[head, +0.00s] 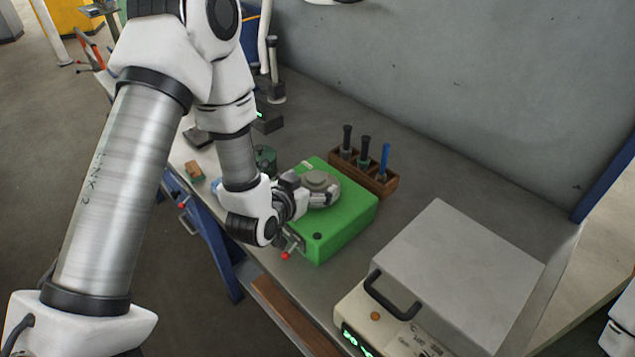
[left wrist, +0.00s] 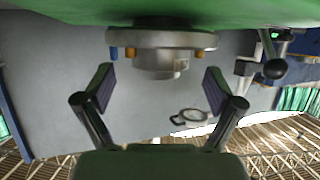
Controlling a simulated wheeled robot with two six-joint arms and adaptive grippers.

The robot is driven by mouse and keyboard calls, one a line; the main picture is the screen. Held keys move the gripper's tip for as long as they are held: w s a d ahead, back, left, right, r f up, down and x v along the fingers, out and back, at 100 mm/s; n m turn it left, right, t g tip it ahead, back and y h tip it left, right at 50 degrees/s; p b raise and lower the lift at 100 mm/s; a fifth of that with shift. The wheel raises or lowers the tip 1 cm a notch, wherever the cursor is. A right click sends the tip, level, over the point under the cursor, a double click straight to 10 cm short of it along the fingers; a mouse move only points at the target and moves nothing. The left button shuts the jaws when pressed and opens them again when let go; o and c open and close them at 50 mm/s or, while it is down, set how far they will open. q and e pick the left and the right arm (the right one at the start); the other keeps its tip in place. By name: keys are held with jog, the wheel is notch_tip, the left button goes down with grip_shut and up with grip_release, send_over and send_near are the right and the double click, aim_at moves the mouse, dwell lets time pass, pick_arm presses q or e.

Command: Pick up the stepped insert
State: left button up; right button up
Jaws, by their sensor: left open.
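The stepped insert (head: 318,183) is a grey round metal piece with a wide flange and narrower step, on top of the green block (head: 345,212) in the head view. In the left wrist view my left gripper (left wrist: 158,92) is open, one finger each side, with gaps to the insert. My right gripper is not in view.
A wooden rack (head: 371,176) with several upright handled tools stands behind the green block. A white box-shaped instrument (head: 455,275) with a black handle stands at the right. A red-tipped lever (head: 286,254) sticks out at the block's front. Grey bench top lies clear behind the instrument.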

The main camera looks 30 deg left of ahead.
aim_at(312, 181)
pick_arm(q)
jog(key=x, duration=0.3)
jog(key=shift+w+r, duration=0.1)
jog(key=shift+w, duration=0.05)
jog(key=shift+r, duration=0.1)
jog(key=shift+c, duration=0.6)
grip_shut()
